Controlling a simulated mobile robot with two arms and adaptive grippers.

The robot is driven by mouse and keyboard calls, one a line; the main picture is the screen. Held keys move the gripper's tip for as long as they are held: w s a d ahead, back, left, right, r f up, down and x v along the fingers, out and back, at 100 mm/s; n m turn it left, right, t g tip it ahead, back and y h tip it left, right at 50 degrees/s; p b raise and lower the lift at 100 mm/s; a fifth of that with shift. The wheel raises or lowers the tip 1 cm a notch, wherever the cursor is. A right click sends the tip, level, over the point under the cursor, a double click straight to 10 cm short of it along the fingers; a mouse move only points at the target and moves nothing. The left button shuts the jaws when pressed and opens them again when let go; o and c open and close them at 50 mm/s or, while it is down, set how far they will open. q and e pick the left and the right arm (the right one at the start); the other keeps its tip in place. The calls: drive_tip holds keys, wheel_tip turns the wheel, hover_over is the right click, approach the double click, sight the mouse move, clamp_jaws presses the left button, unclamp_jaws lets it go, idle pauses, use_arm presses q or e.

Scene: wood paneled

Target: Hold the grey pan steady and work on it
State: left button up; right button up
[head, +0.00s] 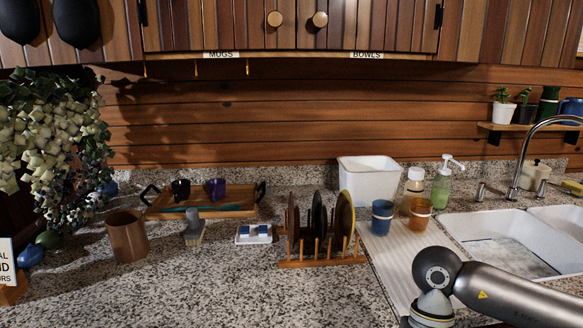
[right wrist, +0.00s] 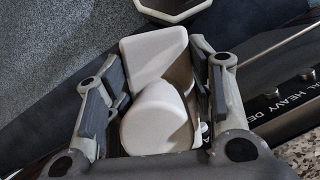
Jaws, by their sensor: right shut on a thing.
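My right gripper (right wrist: 158,64) shows in the right wrist view, shut on a white object (right wrist: 155,122) with a rounded part and a flat, blocky part. I cannot tell exactly what this object is. Beyond the fingertips is a dark piece with a pale angular rim (right wrist: 174,10). A speckled blue-grey surface (right wrist: 50,55) lies to the left. I cannot tell whether either belongs to the grey pan. No grey pan shows clearly in the head view. There my right arm enters at the lower right, its gripper hidden below the frame. My left gripper is not in view.
A wooden tray (head: 235,208) and brown canister (head: 127,236) stand left. The front counter is clear.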

drive_tip(key=n, duration=0.1)
drive_tip(key=f+n+h, duration=0.1)
drive_tip(key=n, duration=0.1)
drive_tip(key=shift+s+a+f, duration=0.1)
drive_tip(key=shift+s+f, duration=0.05)
drive_tip(key=shift+s, duration=0.05)
drive_tip(key=shift+f, duration=0.1)
